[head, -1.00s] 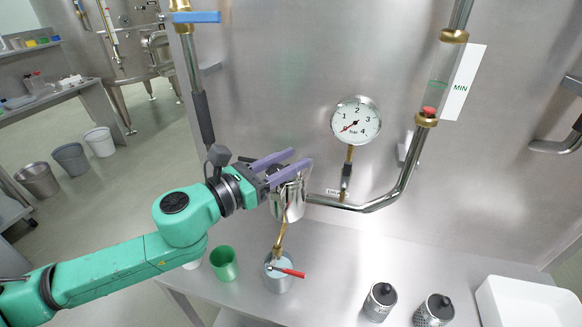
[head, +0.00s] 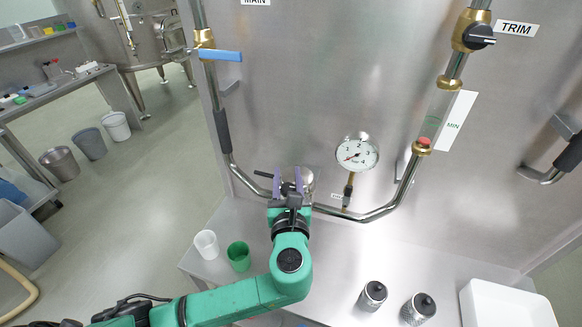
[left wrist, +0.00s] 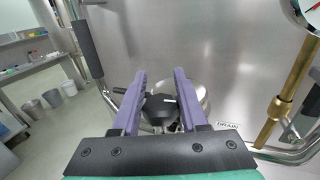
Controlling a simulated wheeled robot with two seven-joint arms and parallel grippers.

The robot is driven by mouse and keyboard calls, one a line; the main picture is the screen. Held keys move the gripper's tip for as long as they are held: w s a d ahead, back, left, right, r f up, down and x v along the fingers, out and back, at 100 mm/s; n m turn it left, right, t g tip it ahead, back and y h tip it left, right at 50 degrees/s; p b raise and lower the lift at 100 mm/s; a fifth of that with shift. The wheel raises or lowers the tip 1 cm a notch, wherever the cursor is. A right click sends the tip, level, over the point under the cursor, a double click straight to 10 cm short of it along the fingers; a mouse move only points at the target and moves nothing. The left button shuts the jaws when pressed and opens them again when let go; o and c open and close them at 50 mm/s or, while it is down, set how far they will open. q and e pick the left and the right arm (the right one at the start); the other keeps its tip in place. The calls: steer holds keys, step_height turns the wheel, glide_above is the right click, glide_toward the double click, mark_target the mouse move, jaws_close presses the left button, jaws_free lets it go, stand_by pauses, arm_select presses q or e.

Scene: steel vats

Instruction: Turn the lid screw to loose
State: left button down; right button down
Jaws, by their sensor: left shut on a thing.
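My left gripper (head: 287,178) reaches up to the steel pot (head: 309,180) on the pipe at the wall. In the left wrist view the two purple fingers (left wrist: 160,88) stand on either side of the black lid screw (left wrist: 160,112), which carries a white mark, and are shut on it. Behind the screw the rounded steel pot (left wrist: 190,95) shows in part. In the head view the fingers and wrist hide the screw and much of the pot. My right gripper is not in view.
A pressure gauge (head: 358,154) and bent steel pipe (head: 375,215) are right of the pot. A blue-handled valve (head: 220,55) is above left. A green cup (head: 239,256), white cup (head: 206,245), two steel canisters (head: 372,296) and a white tray (head: 508,305) stand on the bench.

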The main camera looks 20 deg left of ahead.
arm_select(q)
steer(key=n+y, duration=0.1)
steer(key=n+g+y+p, duration=0.1)
steer(key=shift+s+a+r+y, duration=0.1)
steer(key=shift+a+r+y, duration=0.05)
steer(key=shift+y, duration=0.15)
steer(key=n+g+y, duration=0.2)
steer(key=y, duration=0.1)
steer(key=shift+s+a+n+g+y, duration=0.2)
steer(key=shift+a+n+g+y, duration=0.1)
steer(key=shift+s+a+n+g+y, duration=0.2)
steer(key=shift+n+g+y, duration=0.7)
steer(key=shift+g, duration=0.3)
steer(key=shift+s+a+n+g+y, duration=0.1)
steer(key=shift+s+n+g+y, duration=0.1)
steer(key=shift+n+g+y, duration=0.75)
steer(key=shift+s+a+n+g+y, duration=0.2)
steer(key=shift+n+g+y, duration=0.6)
steer(key=shift+g, duration=0.65)
steer(key=shift+n+g, duration=0.3)
steer(key=shift+n, duration=0.05)
steer(key=shift+c, duration=2.2)
jaws_free()
